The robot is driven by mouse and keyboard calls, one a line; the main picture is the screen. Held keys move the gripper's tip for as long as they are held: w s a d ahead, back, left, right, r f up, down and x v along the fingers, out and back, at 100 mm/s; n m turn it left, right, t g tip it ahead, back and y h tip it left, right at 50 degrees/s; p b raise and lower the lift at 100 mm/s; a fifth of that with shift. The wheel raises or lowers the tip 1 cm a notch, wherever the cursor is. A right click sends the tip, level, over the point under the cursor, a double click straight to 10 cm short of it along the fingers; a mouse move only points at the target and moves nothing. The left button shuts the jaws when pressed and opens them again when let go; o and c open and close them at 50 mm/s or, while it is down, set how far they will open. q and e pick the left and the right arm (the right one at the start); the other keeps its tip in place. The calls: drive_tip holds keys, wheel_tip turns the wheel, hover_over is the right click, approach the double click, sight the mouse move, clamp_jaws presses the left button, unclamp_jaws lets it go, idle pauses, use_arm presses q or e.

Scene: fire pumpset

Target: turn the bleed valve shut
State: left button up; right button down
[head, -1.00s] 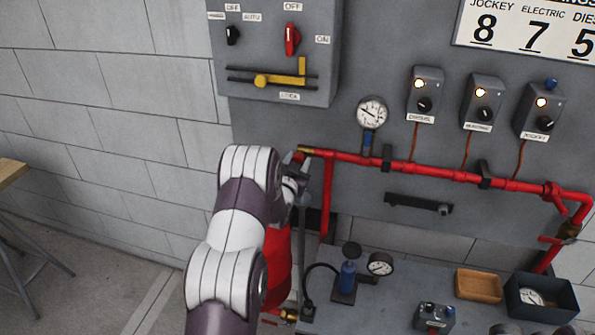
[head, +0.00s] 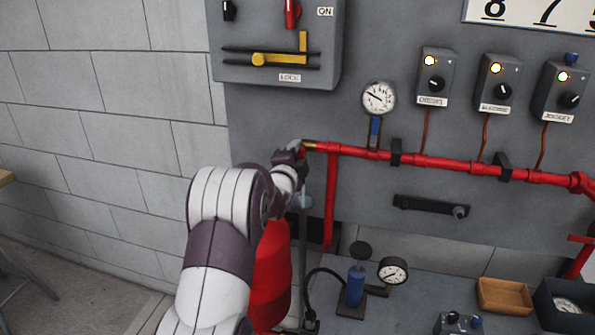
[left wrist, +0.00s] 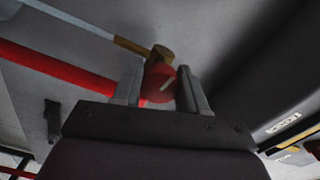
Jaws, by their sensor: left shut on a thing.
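The bleed valve has a brass body (head: 310,144) at the left end of the red pipe in the head view. In the left wrist view its brass body (left wrist: 159,54) shows with a round red knob (left wrist: 160,82) bearing a white mark. My left gripper (head: 292,156) is at the pipe's left end, and in the left wrist view its two fingers (left wrist: 158,90) stand on either side of the red knob, shut on it. My arm and gripper hide most of the knob in the head view. My right gripper is not in view.
The red pipe (head: 450,164) runs right along the grey panel. A gauge (head: 379,97) stands above it. A yellow-handled switch box (head: 275,45) hangs above left. Below, a bench holds a blue pump (head: 356,288), another gauge (head: 393,270) and a wooden tray (head: 504,296).

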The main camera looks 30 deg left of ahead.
use_arm(q)
drive_tip(key=m+b, duration=1.1)
drive_tip(key=b, duration=0.5)
drive_tip(key=shift+f, duration=0.2)
drive_tip(key=shift+r+m+b, duration=0.15)
drive_tip(key=shift+m+b, duration=0.65)
drive_tip(key=shift+m, duration=0.3)
drive_tip(key=shift+r+m+b, duration=0.2)
drive_tip(key=shift+m+b, duration=0.4)
drive_tip(key=shift+m, duration=0.5)
drive_tip(key=shift+d, duration=0.1)
drive_tip(key=o, duration=1)
drive_tip(key=shift+o, duration=0.2)
